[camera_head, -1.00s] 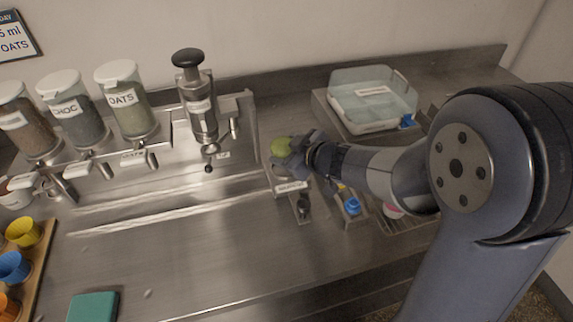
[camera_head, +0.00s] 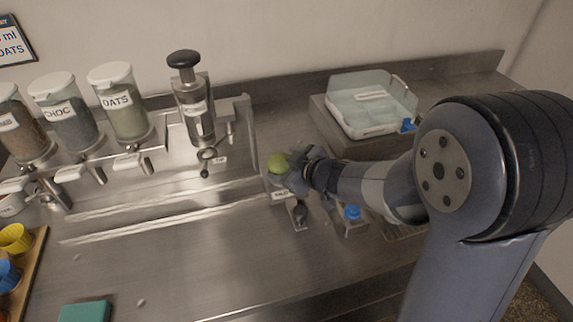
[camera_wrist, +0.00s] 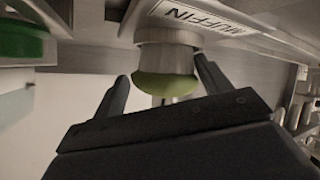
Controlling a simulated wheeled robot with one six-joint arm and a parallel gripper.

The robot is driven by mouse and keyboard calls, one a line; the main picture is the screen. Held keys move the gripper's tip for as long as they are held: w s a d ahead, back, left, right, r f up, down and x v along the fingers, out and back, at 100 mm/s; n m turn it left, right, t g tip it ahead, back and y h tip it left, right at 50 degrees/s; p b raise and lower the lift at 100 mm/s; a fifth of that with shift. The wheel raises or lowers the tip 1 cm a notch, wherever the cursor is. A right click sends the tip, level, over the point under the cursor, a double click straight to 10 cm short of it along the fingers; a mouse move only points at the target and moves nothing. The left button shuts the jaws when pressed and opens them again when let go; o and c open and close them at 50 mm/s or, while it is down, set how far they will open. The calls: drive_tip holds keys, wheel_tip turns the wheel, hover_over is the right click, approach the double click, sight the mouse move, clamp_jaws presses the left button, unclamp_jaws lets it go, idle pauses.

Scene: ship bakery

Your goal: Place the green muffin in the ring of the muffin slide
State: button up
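The green muffin (camera_head: 277,162) sits upright at the muffin slide (camera_head: 280,196), at the back middle of the counter. In the wrist view, which is upside down, its green top (camera_wrist: 168,86) shows with a pale round part (camera_wrist: 165,52) beneath it, beside the MUFFIN label (camera_wrist: 215,20). Whether this pale part is the muffin's case or the slide's ring I cannot tell. My gripper (camera_head: 293,166) is just right of the muffin. Its fingers (camera_wrist: 160,72) are spread on both sides of the green top, with a gap at the left finger. Contact at the right finger is unclear.
A metal press (camera_head: 192,105) stands to the left, and a clear lidded box (camera_head: 372,105) to the back right. A blue-topped item (camera_head: 352,212) lies near my arm. Oat and choc dispensers (camera_head: 122,108) line the left. The front counter is mostly clear.

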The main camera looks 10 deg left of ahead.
drive_tip(key=shift+s+d+f, duration=0.1)
drive_tip(key=shift+s+f, duration=0.15)
drive_tip(key=shift+f, duration=0.3)
drive_tip(key=shift+r, duration=0.1)
drive_tip(key=shift+r+p, duration=0.3)
drive_tip(key=shift+r, duration=0.05)
drive_tip(key=shift+r+p+v, duration=0.1)
drive_tip(key=shift+p+v, duration=0.7)
drive_tip(key=shift+v, duration=2.2)
drive_tip(key=shift+r+p+v, duration=0.15)
drive_tip(key=shift+p+v, duration=0.6)
drive_tip(key=shift+v, duration=2.2)
drive_tip(key=shift+w, duration=0.15)
